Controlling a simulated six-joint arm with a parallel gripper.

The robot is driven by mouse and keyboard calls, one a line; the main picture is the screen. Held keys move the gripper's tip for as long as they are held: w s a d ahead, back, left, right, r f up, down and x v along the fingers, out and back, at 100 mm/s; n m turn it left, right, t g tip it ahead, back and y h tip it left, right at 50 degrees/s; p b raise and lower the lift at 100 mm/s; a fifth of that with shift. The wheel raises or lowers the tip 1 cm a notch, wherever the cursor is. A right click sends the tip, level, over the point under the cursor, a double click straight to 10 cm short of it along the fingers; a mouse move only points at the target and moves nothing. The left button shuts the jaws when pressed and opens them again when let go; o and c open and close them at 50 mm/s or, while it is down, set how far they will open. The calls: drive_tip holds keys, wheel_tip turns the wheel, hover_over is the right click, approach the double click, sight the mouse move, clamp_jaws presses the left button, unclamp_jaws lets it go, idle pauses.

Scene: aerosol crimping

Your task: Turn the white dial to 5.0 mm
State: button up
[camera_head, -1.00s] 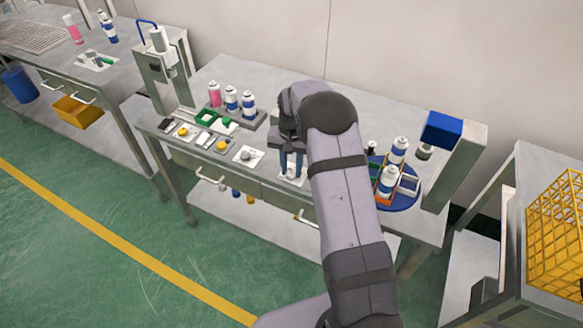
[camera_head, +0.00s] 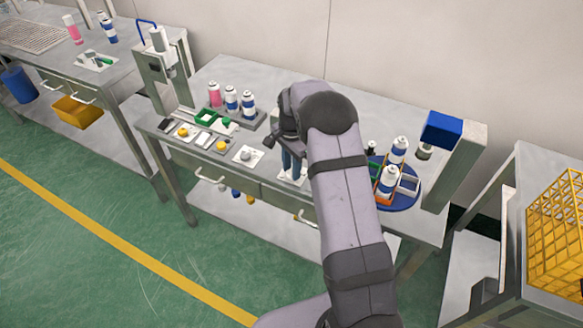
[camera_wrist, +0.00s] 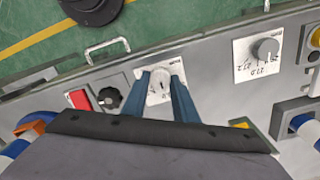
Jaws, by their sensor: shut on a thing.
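The white dial (camera_wrist: 159,87) sits on a small white plate on the table's front part, in the wrist view. A dark pointer mark shows on it, but its scale is too small or covered to read. My gripper (camera_wrist: 165,92) has its two blue fingers on either side of the dial, shut on it. In the head view my gripper (camera_head: 292,165) points down at the plate (camera_head: 291,180), and the dial itself is hidden there by the fingers.
A grey dial (camera_wrist: 265,48) on a numbered plate is beside it. A black knob (camera_wrist: 109,97) and a red switch (camera_wrist: 78,98) lie on the other side. A blue turntable (camera_head: 403,201) with cans stands to the right, and a rack of cans (camera_head: 231,110) to the left.

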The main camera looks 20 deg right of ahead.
drive_tip(key=shift+r, duration=0.1)
idle(0.3)
drive_tip(key=o, duration=1.1)
drive_tip(key=shift+c, duration=0.2)
wheel_tip(320, 180, up, 7)
drive_tip(key=shift+f+b, duration=0.1)
drive_tip(key=shift+b, duration=0.8)
drive_tip(key=shift+r, duration=0.25)
